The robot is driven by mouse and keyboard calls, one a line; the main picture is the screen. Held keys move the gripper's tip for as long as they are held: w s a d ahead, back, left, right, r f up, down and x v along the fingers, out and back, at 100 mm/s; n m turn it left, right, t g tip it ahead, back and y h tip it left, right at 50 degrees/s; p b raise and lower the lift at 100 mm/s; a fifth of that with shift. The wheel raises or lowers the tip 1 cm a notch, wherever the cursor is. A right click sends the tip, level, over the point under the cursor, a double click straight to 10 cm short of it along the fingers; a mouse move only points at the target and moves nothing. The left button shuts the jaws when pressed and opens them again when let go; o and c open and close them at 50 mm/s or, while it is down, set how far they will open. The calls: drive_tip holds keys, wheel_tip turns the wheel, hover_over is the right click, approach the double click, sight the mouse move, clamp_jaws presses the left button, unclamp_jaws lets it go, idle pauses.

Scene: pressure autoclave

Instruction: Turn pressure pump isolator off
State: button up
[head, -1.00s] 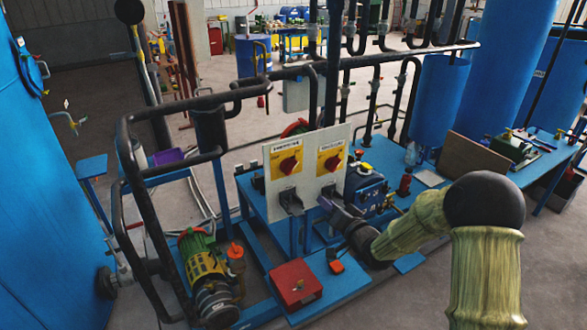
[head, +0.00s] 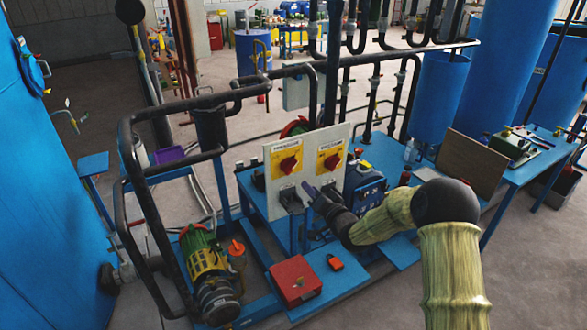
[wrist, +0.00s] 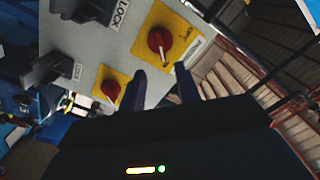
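A pale upright panel (head: 307,175) carries two rotary isolators, each a red knob on a yellow plate: a left one (head: 287,163) and a right one (head: 331,160). The label print is too small to read in the head view. Black fittings sit below the plates. My gripper (head: 312,193) is in front of the panel's lower part, below the knobs. In the wrist view, its two dark fingers (wrist: 161,82) are apart with nothing between them. A larger red knob (wrist: 159,41) shows beyond the fingertips, and a smaller one (wrist: 110,91) shows left of the fingers. Neither knob is gripped.
Black pipework (head: 150,180) stands left of the panel. A green and yellow motor (head: 205,265) and a red box (head: 294,280) are low in front. A blue unit (head: 367,190) sits right of the panel, close behind my arm.

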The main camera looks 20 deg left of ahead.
sight(292, 170)
drive_tip(key=p+x, duration=0.3)
drive_tip(key=x, duration=0.8)
drive_tip(key=shift+w+a+p, duration=0.2)
drive_tip(key=shift+a+p, duration=0.05)
drive_tip(key=shift+p, duration=0.1)
clamp_jaws()
